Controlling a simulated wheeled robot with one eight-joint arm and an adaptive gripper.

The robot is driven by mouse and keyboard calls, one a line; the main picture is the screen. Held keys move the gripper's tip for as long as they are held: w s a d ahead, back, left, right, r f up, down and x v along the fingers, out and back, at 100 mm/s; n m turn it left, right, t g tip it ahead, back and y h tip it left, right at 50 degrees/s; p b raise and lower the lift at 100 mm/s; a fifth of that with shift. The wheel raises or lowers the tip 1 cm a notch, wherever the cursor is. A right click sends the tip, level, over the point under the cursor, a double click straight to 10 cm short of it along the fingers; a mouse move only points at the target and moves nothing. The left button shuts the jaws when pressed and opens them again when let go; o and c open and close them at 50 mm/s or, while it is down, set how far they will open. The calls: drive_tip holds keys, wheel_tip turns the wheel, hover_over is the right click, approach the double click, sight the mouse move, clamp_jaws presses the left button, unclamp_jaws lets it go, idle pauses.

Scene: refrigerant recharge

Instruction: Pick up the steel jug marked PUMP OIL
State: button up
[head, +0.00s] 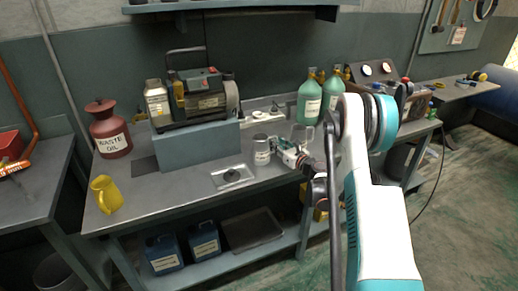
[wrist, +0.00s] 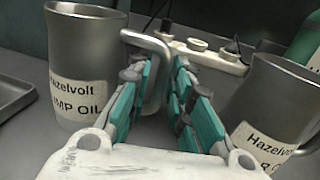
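The steel jug marked PUMP OIL (wrist: 88,62) stands upright on the left in the wrist view; its label reads "Hazelvolt" and "…MP OIL". Its handle runs between the two teal fingers of my gripper (wrist: 160,72), which sit close on both sides of it and look shut on it. In the head view this jug (head: 262,150) appears on the bench, left of my gripper (head: 283,148). A second steel jug (wrist: 270,105) is close to the right finger; its label is partly cut off, and it also shows in the head view (head: 302,133).
The pump on its block (head: 200,145), the waste oil can (head: 110,130) and a yellow jug (head: 106,195) are to the left on the bench (head: 185,187). A flat tray (head: 232,177) lies in front. Green bottles (head: 309,100) and a power strip (wrist: 205,55) are behind.

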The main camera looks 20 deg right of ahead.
drive_tip(key=shift+s+r, duration=0.1)
clamp_jaws()
drive_tip(key=shift+r, duration=0.1)
wheel_tip(320, 180, up, 20)
drive_tip(key=p, duration=0.7)
drive_tip(key=shift+f, duration=0.2)
idle(0.6)
